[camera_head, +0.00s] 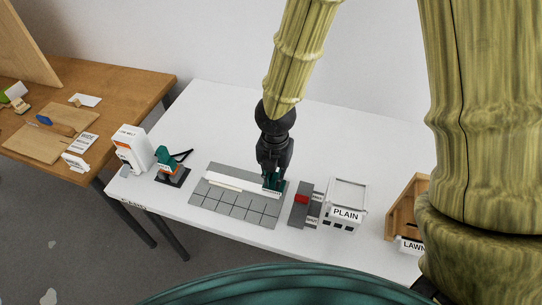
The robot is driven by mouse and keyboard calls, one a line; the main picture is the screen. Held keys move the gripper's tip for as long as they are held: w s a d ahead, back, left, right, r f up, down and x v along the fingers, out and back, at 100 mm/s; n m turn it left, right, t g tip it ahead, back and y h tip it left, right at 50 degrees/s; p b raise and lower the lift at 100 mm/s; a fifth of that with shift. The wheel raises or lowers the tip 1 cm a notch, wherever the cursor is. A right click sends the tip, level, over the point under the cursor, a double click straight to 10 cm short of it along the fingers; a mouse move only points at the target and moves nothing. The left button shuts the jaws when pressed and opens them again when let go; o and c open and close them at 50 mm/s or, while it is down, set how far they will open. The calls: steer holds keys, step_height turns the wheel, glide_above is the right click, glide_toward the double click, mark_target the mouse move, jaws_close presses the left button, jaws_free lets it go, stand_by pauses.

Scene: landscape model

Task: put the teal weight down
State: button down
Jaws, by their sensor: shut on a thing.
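My gripper (273,172) points down over the white table and is shut on the teal weight (273,184). The weight is small and dark teal, with a light label at its lower front. It is at the right part of the grey gridded board (236,212), near the right end of a white strip (225,180) on that board. The fingers hide part of the weight. I cannot tell whether its base touches the board or hangs just above it.
Right of the board are a grey block with a red part (302,199), a frame labelled PLAIN (346,213) and a wooden holder labelled LAWN (408,243). Left are a teal and black device (170,168) and a white box (133,147). The white table (220,108) is clear behind.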

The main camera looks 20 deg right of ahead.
steer(key=shift+s+f, duration=0.1)
steer(key=shift+f, duration=0.3)
steer(key=shift+f+b, duration=0.35)
steer(key=shift+b, duration=0.05)
steer(key=w+d+p, duration=0.1)
steer(key=w, duration=0.4)
steer(key=w+d+f+p, duration=0.1)
steer(key=w+d+p, duration=0.1)
steer(key=w, duration=0.3)
steer(key=w+d+f+p, duration=0.1)
steer(key=w+p, duration=0.1)
steer(key=w, duration=0.4)
steer(key=shift+d, duration=0.35)
steer(key=shift+f+p, duration=0.65)
steer(key=shift+f, duration=1.05)
steer(key=shift+f, duration=0.15)
steer(key=c, duration=1.4)
jaws_free()
steer(key=shift+c, duration=0.2)
step_height(320, 180, up, 12)
steer(key=b, duration=0.3)
